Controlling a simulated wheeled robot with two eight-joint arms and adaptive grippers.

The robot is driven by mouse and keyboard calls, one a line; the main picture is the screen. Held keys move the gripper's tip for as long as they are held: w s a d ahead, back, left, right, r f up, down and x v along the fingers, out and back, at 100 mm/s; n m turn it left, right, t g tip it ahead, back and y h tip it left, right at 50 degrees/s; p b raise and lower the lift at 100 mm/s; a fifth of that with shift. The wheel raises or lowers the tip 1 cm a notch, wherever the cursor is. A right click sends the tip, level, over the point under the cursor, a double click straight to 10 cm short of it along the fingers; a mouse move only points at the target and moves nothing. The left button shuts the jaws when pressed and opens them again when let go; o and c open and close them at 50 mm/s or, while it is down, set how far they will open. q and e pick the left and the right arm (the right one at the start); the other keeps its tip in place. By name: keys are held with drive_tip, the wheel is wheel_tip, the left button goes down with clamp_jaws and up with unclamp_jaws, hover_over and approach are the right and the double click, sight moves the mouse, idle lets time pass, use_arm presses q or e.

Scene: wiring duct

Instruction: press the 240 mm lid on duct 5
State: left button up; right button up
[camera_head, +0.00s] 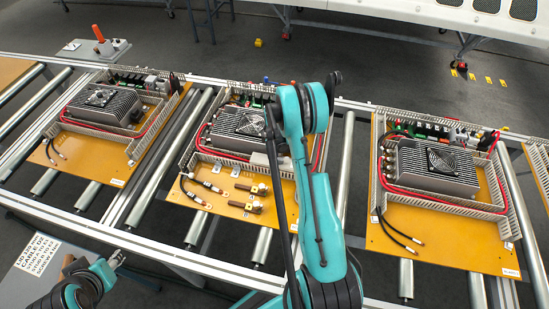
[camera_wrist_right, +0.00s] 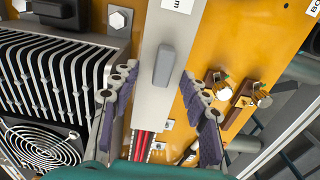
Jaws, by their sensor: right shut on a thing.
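In the right wrist view a long pale grey lid (camera_wrist_right: 158,100) with a raised grey block (camera_wrist_right: 165,62) runs between the fingers of my right gripper (camera_wrist_right: 160,108). I cannot tell whether the lid is seated or held above the duct. In the head view my right arm covers this gripper and most of the lid, over the middle board (camera_head: 232,200). My left gripper (camera_head: 117,258) is empty at lower left, its opening unclear.
A black finned unit with a fan (camera_wrist_right: 40,135) stands left of the lid; brass terminals (camera_wrist_right: 243,95) are on its right. Similar boards lie left (camera_head: 85,165) and right (camera_head: 440,240) on the roller conveyor (camera_head: 150,205).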

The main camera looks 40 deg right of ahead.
idle(0.4)
drive_tip(key=shift+b, duration=0.4)
drive_tip(key=shift+b, duration=0.65)
idle(1.0)
drive_tip(key=shift+f+b, duration=1.4)
drive_tip(key=shift+r, duration=0.55)
